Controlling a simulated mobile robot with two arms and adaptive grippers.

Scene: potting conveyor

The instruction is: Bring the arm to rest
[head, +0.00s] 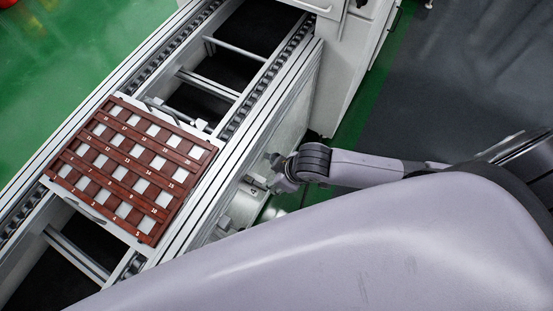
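My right arm comes in from the right. Its dark-banded wrist ends beside the conveyor's near side, where the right gripper (281,178) shows as a small grey shape. It is too small and partly turned away, so I cannot tell if its fingers are open or shut, and I see nothing clearly held in it. My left gripper is not in view. A large pale mauve part of my own body fills the lower right and hides what is below it.
A conveyor (178,240) with metal rails runs diagonally on the left. A red-brown tray (125,187) with numbered rows and several pale square openings sits across it. A white machine housing (345,75) stands at the top middle. Green floor (90,45) and grey floor (465,85) are open.

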